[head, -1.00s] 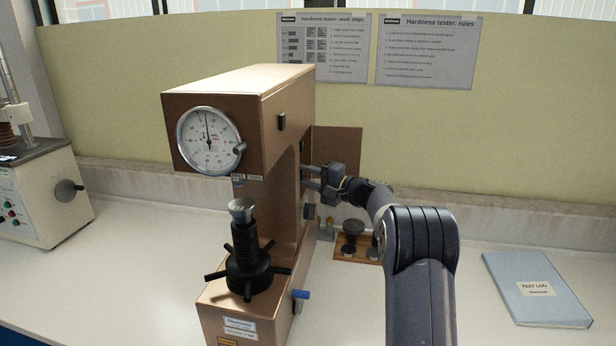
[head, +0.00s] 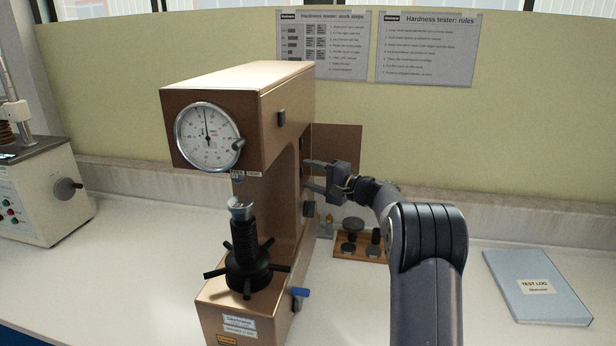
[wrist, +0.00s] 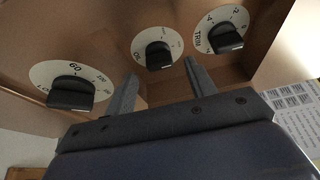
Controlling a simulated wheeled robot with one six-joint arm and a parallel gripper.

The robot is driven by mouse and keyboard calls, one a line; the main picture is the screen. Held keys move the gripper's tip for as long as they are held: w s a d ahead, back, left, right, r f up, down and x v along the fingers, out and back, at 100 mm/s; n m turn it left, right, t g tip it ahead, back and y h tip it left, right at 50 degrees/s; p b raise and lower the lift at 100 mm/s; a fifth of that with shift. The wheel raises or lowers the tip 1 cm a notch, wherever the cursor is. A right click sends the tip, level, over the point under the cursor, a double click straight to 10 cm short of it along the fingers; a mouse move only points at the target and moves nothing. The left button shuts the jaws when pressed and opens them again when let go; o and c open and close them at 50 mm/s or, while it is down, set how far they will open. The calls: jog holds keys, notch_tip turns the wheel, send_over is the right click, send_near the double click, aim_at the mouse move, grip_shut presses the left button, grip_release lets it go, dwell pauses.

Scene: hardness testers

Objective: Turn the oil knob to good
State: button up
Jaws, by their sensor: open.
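The oil knob (wrist: 158,56) is a black bar knob on a round white dial on the tester's brown side panel. It is the middle of three knobs in the wrist view. My gripper (wrist: 160,72) is open, its two fingers pointing at the panel on either side of the oil knob. A gap shows between the fingers and the knob, and nothing is held. The small dial marks are too blurred to read. In the head view my gripper (head: 309,175) is beside the right side of the hardness tester (head: 285,95), and I cannot make out the oil knob there.
A TRIM knob (wrist: 226,40) is right of the oil knob and a load knob (wrist: 72,92) marked 60 is left. A wooden holder (head: 350,253) with black parts stands below my gripper. A blue test log (head: 536,287) lies at the right on the bench.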

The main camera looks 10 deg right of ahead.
jog(key=b+v, duration=0.2)
jog(key=v, duration=0.7)
jog(key=p+x, duration=0.3)
jog(key=x, duration=0.7)
jog(key=shift+w+a, duration=0.25)
jog(key=shift+a, duration=0.05)
jog(key=shift+f, duration=0.1)
